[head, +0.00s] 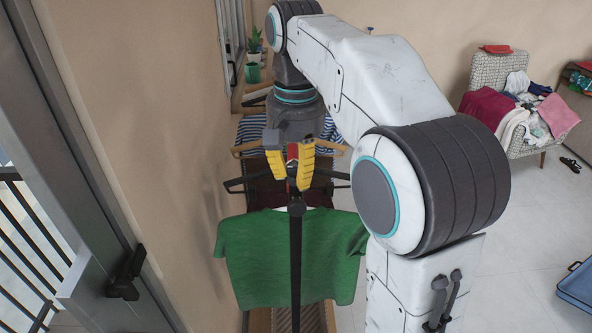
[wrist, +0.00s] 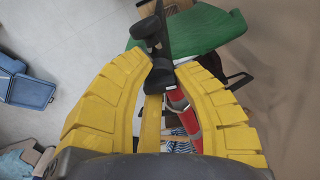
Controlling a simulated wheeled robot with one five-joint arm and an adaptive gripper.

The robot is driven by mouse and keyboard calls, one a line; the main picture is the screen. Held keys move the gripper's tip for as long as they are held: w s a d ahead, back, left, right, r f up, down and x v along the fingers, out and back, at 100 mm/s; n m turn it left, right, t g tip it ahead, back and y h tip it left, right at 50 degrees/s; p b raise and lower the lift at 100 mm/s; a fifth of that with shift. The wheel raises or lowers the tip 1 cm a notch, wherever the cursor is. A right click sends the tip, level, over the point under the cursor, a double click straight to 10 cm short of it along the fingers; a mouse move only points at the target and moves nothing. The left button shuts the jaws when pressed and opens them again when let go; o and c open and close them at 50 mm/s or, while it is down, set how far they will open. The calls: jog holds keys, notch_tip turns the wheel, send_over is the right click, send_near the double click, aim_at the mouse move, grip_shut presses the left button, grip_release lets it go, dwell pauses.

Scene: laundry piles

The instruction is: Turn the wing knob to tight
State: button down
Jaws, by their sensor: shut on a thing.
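My gripper (head: 291,178) has two yellow ribbed fingers pointing down at the top of a dark upright pole (head: 296,255). In the wrist view the fingers (wrist: 165,66) close in from both sides on a dark knob-like piece (wrist: 161,86), which I take to be the wing knob. Its wings and any tight mark cannot be made out. A red and white banded part (wrist: 181,108) lies just beside it, between the fingers. In the head view my gripper hides most of the knob.
A green shirt (head: 285,265) hangs at the pole, close below my gripper. Dark side arms and other garments are behind it. A wall (head: 175,140) stands close on the left. A clothes-laden chair (head: 492,75) and a blue case (head: 578,288) are at the right, with open floor between.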

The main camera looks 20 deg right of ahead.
aim_at(296, 168)
jog(key=shift+f+n, duration=0.1)
jog(key=shift+n, duration=0.6)
jog(key=c, duration=0.9)
grip_release()
jog(key=shift+r, duration=3.8)
